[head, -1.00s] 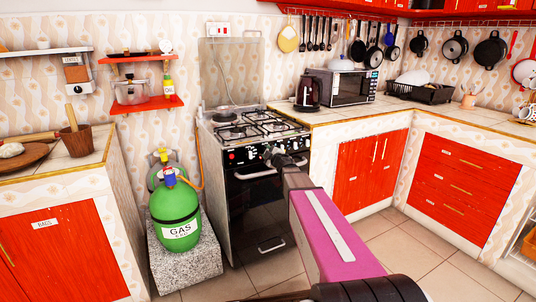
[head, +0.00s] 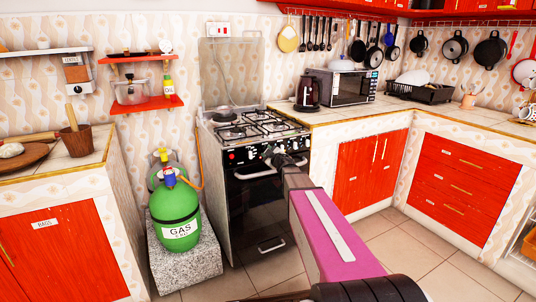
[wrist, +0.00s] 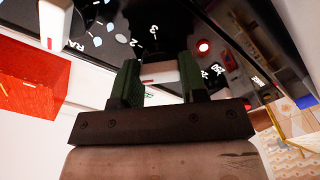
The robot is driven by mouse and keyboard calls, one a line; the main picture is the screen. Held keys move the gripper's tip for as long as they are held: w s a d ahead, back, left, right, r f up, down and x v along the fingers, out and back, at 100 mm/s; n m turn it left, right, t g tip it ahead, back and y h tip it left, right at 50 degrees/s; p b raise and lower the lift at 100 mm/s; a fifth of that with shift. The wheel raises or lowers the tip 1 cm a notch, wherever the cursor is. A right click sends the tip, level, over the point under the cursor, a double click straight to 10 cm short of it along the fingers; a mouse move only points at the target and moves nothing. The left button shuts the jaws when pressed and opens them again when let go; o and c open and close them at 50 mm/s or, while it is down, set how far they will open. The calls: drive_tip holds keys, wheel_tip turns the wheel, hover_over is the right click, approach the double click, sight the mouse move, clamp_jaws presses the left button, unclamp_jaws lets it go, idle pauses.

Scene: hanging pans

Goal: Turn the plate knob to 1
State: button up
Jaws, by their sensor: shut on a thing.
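The stove (head: 262,190) stands against the back wall, with a black front panel (head: 240,156) bearing knobs. My gripper (head: 272,153) is at this panel, right of its middle. In the wrist view my gripper (wrist: 158,82) has its two green fingers on either side of a knob (wrist: 160,70) and is shut on it. The knob has a white front face with a small red mark. White numbers are printed on the dark panel around it, seen tilted. Which number the knob points to is hard to tell. In the head view the arm and gripper hide the held knob.
Another pale knob (wrist: 56,18) is at the upper left in the wrist view, and a red light (wrist: 203,46) is to the right. The oven door handle (head: 256,173) runs below the panel. A green gas cylinder (head: 175,215) stands left of the stove; red cabinets (head: 368,165) stand right.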

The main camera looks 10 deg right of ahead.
drive_tip(key=o, duration=0.9)
drive_tip(key=v, duration=1)
drive_tip(key=shift+s+d, duration=0.1)
drive_tip(key=shift+s, duration=0.3)
drive_tip(key=s+d+f+m+g+h, duration=0.2)
drive_tip(key=s+f+m+g+h, duration=0.2)
drive_tip(key=f+m+h, duration=0.15)
drive_tip(key=s+d+f+m+g+h, duration=0.3)
drive_tip(key=s+f+m+h, duration=0.15)
drive_tip(key=f, duration=0.25)
drive_tip(key=s+a+f+m+g+y, duration=0.1)
drive_tip(key=s+a+f+g, duration=0.1)
drive_tip(key=s, duration=0.4)
drive_tip(key=s+a+f+g+y, duration=0.2)
drive_tip(key=s+a+f+g, duration=0.1)
drive_tip(key=s, duration=0.3)
drive_tip(key=s+a+f+m+g+y, duration=0.1)
drive_tip(key=s+a+f+g, duration=0.2)
drive_tip(key=s+f+g, duration=0.1)
drive_tip(key=shift+s+a+m+g, duration=0.15)
drive_tip(key=shift+s+g, duration=0.15)
drive_tip(key=shift+s, duration=0.25)
drive_tip(key=shift+s+a+m+g, duration=0.15)
drive_tip(key=shift+s+g, duration=0.15)
drive_tip(key=shift+s, duration=0.25)
